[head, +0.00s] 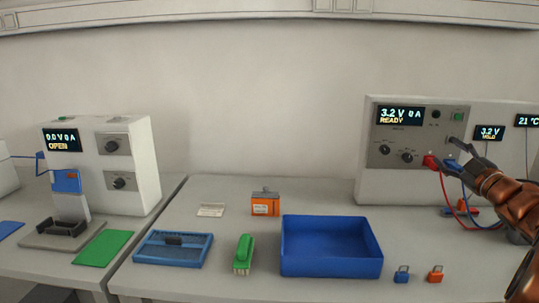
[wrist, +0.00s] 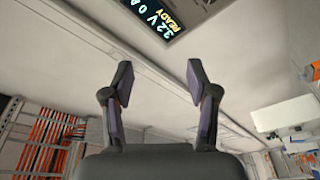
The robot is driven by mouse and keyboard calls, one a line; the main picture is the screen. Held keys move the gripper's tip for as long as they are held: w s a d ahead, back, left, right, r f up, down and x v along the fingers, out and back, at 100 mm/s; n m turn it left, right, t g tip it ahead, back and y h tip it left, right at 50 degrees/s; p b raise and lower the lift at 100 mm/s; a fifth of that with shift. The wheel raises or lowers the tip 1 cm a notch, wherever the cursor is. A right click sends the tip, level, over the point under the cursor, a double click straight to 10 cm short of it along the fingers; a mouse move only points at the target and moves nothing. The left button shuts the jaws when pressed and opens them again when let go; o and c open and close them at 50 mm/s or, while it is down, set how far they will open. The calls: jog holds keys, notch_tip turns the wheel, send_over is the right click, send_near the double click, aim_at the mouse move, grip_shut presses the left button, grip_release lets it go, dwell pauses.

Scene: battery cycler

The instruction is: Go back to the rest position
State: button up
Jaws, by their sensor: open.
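My gripper (head: 462,150) is at the right of the head view, in front of the lower right of the large white cycler (head: 378,182). In the wrist view my gripper (wrist: 160,80) shows its two dark fingers spread apart with nothing between them. The cycler's display (head: 400,116) reads 3.2 V 0 A READY; part of this display (wrist: 158,14) also shows at the top of the wrist view. In the head view I cannot tell whether a fingertip touches the panel. My arm hides part of the bench at the right.
Red and blue leads (head: 448,190) hang from the cycler close to my gripper. A blue bin (head: 330,268), an orange battery block (head: 265,205), a green brush (head: 244,254), a blue tray (head: 150,262) and small padlocks (head: 402,275) stand on the bench. A second unit (head: 135,190) reads OPEN.

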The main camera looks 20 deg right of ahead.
jog(key=w+a+f+m+g+h, duration=0.4)
jog(key=a+f+m+g, duration=0.2)
jog(key=a+m, duration=0.1)
jog(key=s+a+f+m+g+y, duration=0.1)
jog(key=s+a+f+g, duration=0.25)
jog(key=a+f, duration=0.2)
jog(key=s+a+f+m+g, duration=0.1)
jog(key=s+a+f+g, duration=0.1)
jog(key=s+a+f, duration=0.4)
jog(key=s+a+f+g+y, duration=0.2)
jog(key=s+a+f+g, duration=0.1)
jog(key=s+a, duration=0.6)
jog(key=s+a+f+g+y, duration=0.2)
jog(key=s+a+f+g, duration=0.1)
jog(key=s+a, duration=0.55)
jog(key=s+a+f+g+y, duration=0.2)
jog(key=s+a+f+g, duration=0.2)
jog(key=s+a, duration=0.45)
notch_tip(320, 180, down, 11)
jog(key=b, duration=1)
notch_tip(320, 180, up, 20)
jog(key=w+p, duration=0.1)
jog(key=p, duration=1.7)
jog(key=shift+f+n, duration=0.25)
jog(key=shift+n, duration=0.05)
jog(key=shift+d, duration=0.1)
